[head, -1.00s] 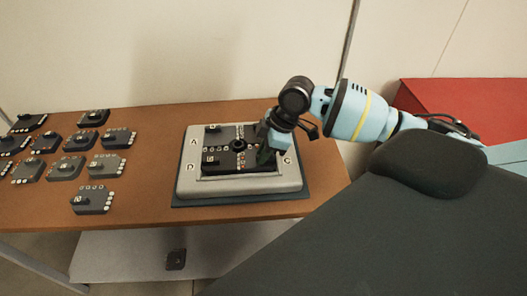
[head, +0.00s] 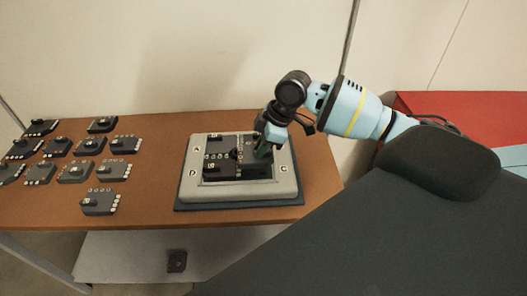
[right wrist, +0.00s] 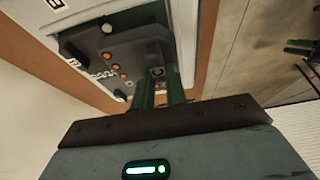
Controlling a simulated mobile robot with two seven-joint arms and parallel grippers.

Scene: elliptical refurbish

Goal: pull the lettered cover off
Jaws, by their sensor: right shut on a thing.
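A light grey frame-like cover (head: 287,183), with letters including A, D and C on its rim, sits flat on a dark pad (head: 200,206) on the table. Dark modules (head: 222,168) show inside its opening. My right gripper (head: 262,150), with green fingers, reaches into the right part of the opening. In the right wrist view the fingers (right wrist: 162,90) are shut at the edge of a dark module (right wrist: 135,58) with orange dots. The exact contact is partly hidden. The pale cover rim (right wrist: 184,35) shows beside them. My left gripper is not in view.
Several dark modules (head: 98,202) with white labels lie in rows on the left of the brown table (head: 150,205). A small dark piece (head: 177,261) lies on the lower shelf (head: 135,255). A red box (head: 470,115) stands at the right. The wall is close behind.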

